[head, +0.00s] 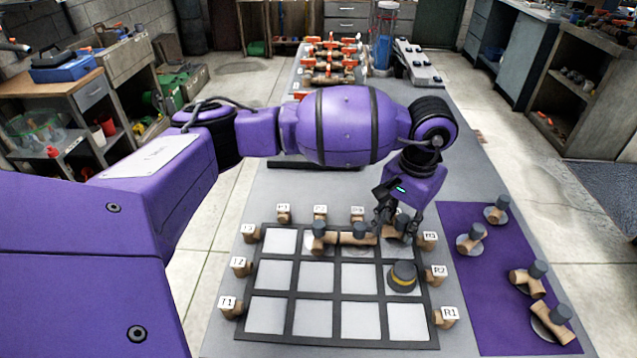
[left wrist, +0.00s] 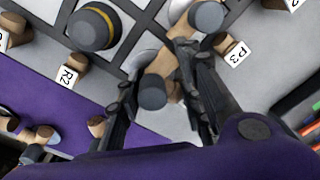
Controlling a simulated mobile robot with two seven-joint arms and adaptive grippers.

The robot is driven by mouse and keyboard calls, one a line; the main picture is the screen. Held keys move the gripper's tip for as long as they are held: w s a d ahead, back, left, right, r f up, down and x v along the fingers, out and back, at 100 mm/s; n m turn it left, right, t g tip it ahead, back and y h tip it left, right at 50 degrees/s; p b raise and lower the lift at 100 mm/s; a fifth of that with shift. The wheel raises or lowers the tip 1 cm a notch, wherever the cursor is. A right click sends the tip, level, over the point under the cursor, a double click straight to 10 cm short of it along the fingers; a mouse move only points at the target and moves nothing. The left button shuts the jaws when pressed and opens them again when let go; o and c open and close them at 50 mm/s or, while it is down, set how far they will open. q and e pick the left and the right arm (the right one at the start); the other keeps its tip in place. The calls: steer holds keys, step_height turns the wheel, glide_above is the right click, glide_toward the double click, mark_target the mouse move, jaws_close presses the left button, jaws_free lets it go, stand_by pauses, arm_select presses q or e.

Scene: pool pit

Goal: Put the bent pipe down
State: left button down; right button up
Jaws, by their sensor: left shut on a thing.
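My left gripper (head: 398,226) is over the far right cell of a black-framed grid (head: 338,294). It is shut on a tan bent pipe (left wrist: 162,66) with a dark grey end, seen between the fingers in the left wrist view. In the head view the fingers hide most of it. I cannot tell whether it touches the cell. Two other tan pipes with grey ends, one (head: 320,240) and another (head: 358,236), stand in the far row to the left of the gripper. My right gripper is not in view.
A dark dome with a yellow band (head: 402,277) sits in the right column, nearer me. Labelled pegs, such as R2 (head: 437,273), surround the grid. A purple mat (head: 480,295) with several pipe pieces lies to the right. The near row of cells is empty.

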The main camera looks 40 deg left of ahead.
mark_target(402, 218)
arm_select(q)
steer(key=shift+f+b, duration=0.4)
steer(key=shift+f, duration=0.1)
steer(key=c, duration=1.2)
jaws_free()
steer(key=shift+w, duration=0.1)
steer(key=r, duration=1.3)
steer(key=shift+d+r, duration=0.1)
steer(key=shift+d, duration=0.2)
